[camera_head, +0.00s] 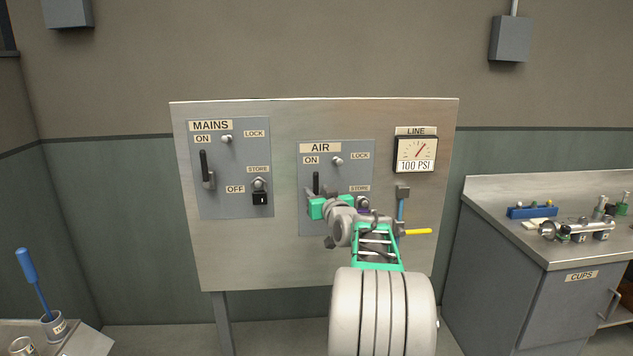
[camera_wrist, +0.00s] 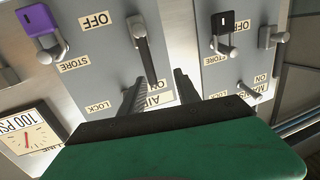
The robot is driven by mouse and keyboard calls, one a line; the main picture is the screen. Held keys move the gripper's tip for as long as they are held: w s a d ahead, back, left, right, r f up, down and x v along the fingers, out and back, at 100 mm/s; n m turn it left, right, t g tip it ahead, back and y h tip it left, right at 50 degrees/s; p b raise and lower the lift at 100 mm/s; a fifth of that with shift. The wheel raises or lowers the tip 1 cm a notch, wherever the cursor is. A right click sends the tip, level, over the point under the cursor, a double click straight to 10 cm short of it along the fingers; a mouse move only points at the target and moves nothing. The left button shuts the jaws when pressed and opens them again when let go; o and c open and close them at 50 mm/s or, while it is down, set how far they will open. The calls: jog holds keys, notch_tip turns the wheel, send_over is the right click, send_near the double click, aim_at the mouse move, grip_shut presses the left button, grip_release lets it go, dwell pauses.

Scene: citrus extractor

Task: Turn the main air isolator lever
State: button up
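The air isolator lever (camera_head: 316,182) has a black handle on the grey AIR plate (camera_head: 361,150). It points up toward the ON label in the head view. In the wrist view, which is upside down, the lever (camera_wrist: 147,58) hangs from its pivot with its end between my fingertips. My gripper (camera_wrist: 158,85) is open, one finger on each side of the handle's end; I cannot tell whether either touches it. In the head view my gripper (camera_head: 313,203) and wrist cover the lever's lower part and the OFF label.
Left of it is the MAINS lever (camera_head: 206,168), pointing up, with a black padlock (camera_head: 262,198). A purple padlock (camera_wrist: 34,19) hangs at the AIR store post. Right are the line gauge (camera_head: 416,154), reading 100 PSI, and a yellow handle (camera_head: 418,232). A counter (camera_head: 560,250) stands farther right.

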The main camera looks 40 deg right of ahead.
aim_at(317, 180)
jog(key=w+d, duration=0.1)
jog(key=w, duration=0.1)
jog(key=w+d+p, duration=0.1)
jog(key=d, duration=0.1)
jog(key=w+d+r+p, duration=0.1)
jog(key=w, duration=0.1)
jog(key=shift+w+d, duration=0.25)
jog(key=shift+w, duration=0.05)
jog(key=shift+w+d+f+p, duration=0.15)
jog(key=shift+w+p, duration=0.15)
jog(key=shift+w, duration=0.15)
jog(key=shift+c, duration=0.5)
grip_shut()
